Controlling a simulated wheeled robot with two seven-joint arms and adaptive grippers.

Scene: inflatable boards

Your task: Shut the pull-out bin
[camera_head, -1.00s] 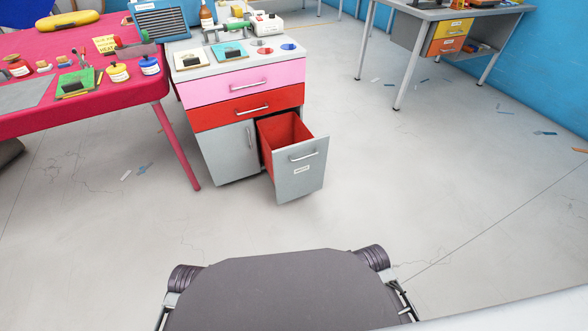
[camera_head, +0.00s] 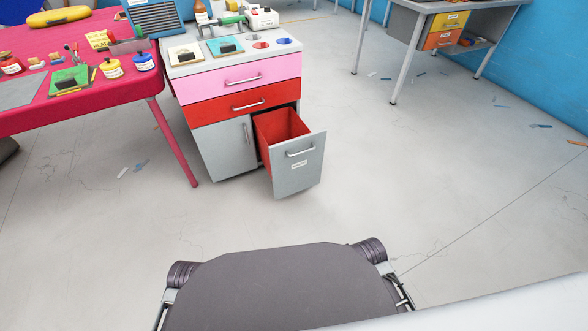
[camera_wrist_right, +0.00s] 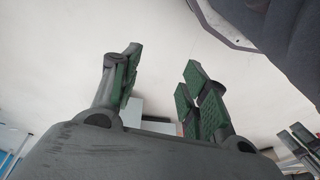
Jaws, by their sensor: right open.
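The pull-out bin (camera_head: 297,167) has a grey front with a bar handle and a white label, and a red inside. It stands pulled out from the lower right of the cabinet (camera_head: 224,150), beside a closed grey door. My right gripper (camera_wrist_right: 160,85) shows in the right wrist view, with its two green-padded fingers apart and nothing between them. Pale and grey surfaces show beyond the fingers, too little to name surely. Neither gripper shows in the head view, so the bin front is clear of them there.
A pink-covered table (camera_head: 85,105) with jars and tools stands left of the cabinet, its leg close to it. A grey desk (camera_head: 425,6) stands at the back right by the blue wall. The floor before the bin is open, with small scraps farther off.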

